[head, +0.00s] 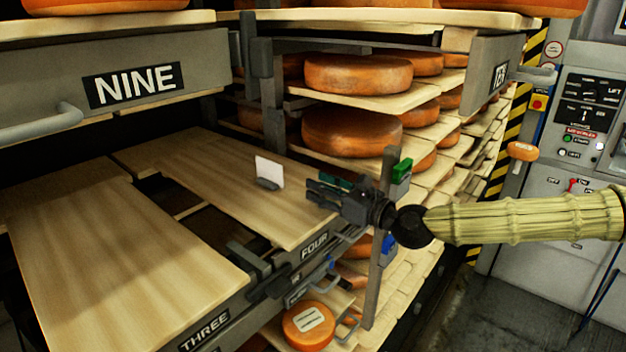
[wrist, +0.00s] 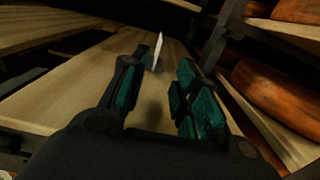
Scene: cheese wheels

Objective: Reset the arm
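My gripper (head: 328,190) is at the end of my arm, which wears a pale yellow-green ribbed sleeve and reaches in from the right. It is above the right edge of a bare wooden board (head: 205,180) on the pulled-out shelf marked FOUR. In the wrist view my gripper (wrist: 157,92) has its two green-padded fingers apart with nothing between them. A white card in a small dark holder (head: 269,172) stands on the board just left of the fingertips. The card also shows in the wrist view (wrist: 157,50), beyond the fingers and apart from them.
Orange cheese wheels (head: 358,75) sit on rack shelves behind my gripper. A grey post with a green block (head: 401,171) stands close to my wrist. A drawer marked NINE (head: 150,80) overhangs at upper left. A control panel (head: 585,115) is at right; floor below my arm is open.

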